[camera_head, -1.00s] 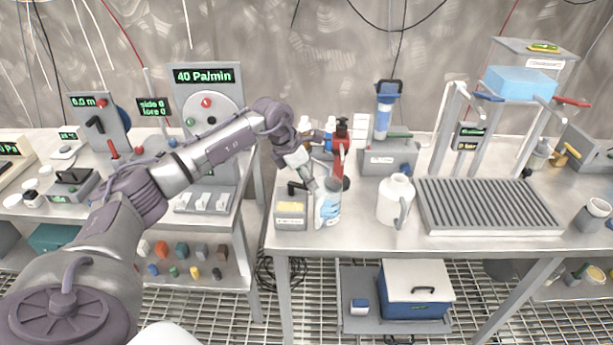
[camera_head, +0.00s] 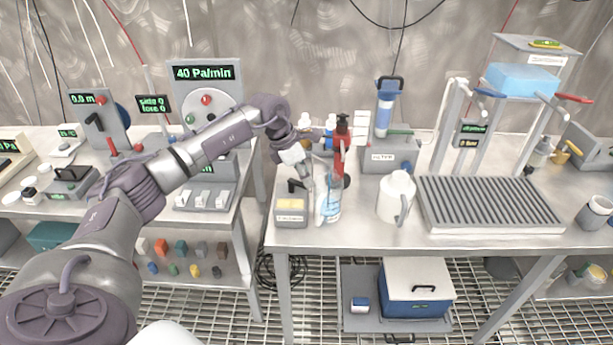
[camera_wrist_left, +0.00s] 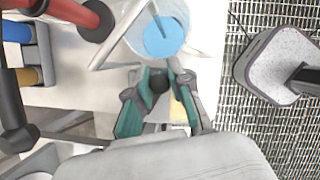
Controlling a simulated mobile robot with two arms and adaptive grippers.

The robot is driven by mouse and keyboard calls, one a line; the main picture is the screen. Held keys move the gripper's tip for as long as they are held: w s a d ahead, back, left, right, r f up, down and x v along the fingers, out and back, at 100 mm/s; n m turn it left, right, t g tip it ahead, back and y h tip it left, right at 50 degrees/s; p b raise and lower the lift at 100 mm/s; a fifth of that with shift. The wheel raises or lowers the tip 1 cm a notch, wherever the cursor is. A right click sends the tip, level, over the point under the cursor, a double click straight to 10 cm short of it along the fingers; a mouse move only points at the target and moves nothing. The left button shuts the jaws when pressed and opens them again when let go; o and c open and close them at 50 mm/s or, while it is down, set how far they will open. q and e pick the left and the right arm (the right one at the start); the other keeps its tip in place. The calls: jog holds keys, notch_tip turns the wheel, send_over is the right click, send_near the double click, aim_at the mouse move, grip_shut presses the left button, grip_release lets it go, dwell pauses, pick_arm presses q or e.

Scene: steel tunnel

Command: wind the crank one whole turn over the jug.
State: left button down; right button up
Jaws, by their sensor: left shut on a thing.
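My left gripper (camera_head: 316,182) reaches down at the front table's left part, beside a clear jug (camera_head: 327,208) with pale blue in it. In the left wrist view the gripper (camera_wrist_left: 160,90) is shut on a small black knob (camera_wrist_left: 158,79), which I take to be the crank's knob. The jug (camera_wrist_left: 162,38) lies just beyond the fingertips there, its blue patch showing. A thin grey bar passes close to the jug; the rest of the crank is hard to make out. My right gripper is not in view.
A small grey box with a yellow top (camera_head: 290,208) sits left of the jug. A white jug with a handle (camera_head: 396,198) and a ribbed grey rack (camera_head: 490,205) stand to the right.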

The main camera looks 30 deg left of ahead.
pick_arm(q)
jog(key=m, duration=0.2)
jog(key=s+m+g+h+b, duration=0.1)
jog(key=m, duration=0.1)
jog(key=shift+s+a, duration=0.1)
jog(key=shift+s, duration=0.1)
jog(key=shift+s+a+r+m+g+b, duration=0.1)
jog(key=shift+s+m+g+b, duration=0.2)
jog(key=shift+m, duration=0.4)
jog(key=shift+s+a+m+g+b, duration=0.1)
jog(key=shift+s+m+g+b, duration=0.2)
jog(key=shift+m, duration=0.4)
jog(key=shift+w, duration=0.1)
jog(key=c, duration=1)
grip_release()
jog(key=shift+c, duration=0.2)
jog(key=shift+a, duration=0.1)
jog(key=v, duration=1.2)
jog(key=shift+a, duration=0.15)
